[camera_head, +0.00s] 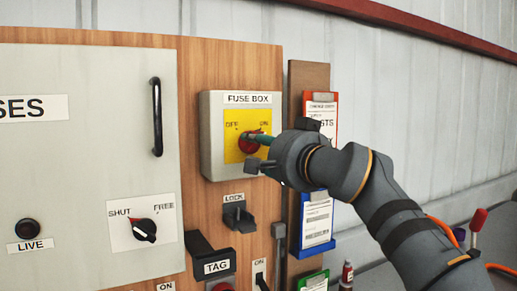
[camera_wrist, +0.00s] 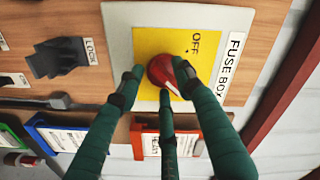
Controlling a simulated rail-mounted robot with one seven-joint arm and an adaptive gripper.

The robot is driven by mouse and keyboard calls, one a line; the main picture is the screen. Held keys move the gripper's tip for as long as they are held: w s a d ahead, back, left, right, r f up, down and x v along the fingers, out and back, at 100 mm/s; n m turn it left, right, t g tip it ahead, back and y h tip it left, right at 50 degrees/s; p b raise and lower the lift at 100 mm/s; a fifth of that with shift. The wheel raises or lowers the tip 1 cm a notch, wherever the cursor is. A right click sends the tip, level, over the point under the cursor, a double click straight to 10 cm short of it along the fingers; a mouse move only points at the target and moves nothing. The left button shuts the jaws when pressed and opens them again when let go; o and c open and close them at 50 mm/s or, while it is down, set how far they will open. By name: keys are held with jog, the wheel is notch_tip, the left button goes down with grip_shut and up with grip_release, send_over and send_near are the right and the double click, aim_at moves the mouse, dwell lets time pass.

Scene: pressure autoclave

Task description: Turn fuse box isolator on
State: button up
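The fuse box (camera_head: 212,135) is a pale box on the wooden board, with a yellow plate marked OFF on the left and ON on the right. Its red isolator knob (camera_head: 246,146) sits in the middle of the plate, partly hidden by my fingers. The knob also shows in the wrist view (camera_wrist: 163,72). My gripper (camera_head: 262,146) reaches it from the right. In the wrist view, the green fingers of my gripper (camera_wrist: 157,78) are spread around the knob. A gap shows at the left finger; the right one overlaps the knob.
Below the box are a LOCK catch (camera_head: 238,216) and a TAG holder (camera_head: 211,257). Left is a cabinet door with a black handle (camera_head: 157,117) and a SHUT/FREE knob (camera_head: 144,230). Clipboards, one red (camera_head: 334,108) and one blue (camera_head: 316,243), hang on the right, close behind my gripper.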

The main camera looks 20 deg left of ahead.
jog(key=shift+d, duration=0.1)
jog(key=v, duration=1.2)
jog(key=x, duration=1.2)
jog(key=shift+w+a+f, duration=0.1)
jog(key=shift+w+a, duration=0.1)
jog(key=shift+a, duration=0.1)
jog(key=n, duration=0.2)
jog(key=n+p, duration=0.1)
jog(key=shift+s+d+r, duration=0.2)
jog(key=shift+d+r, duration=0.05)
jog(key=shift+d, duration=0.15)
jog(key=shift+w+a+f+n, duration=0.1)
jog(key=shift+f+n, duration=0.05)
jog(key=shift+n, duration=0.45)
dwell(0.5)
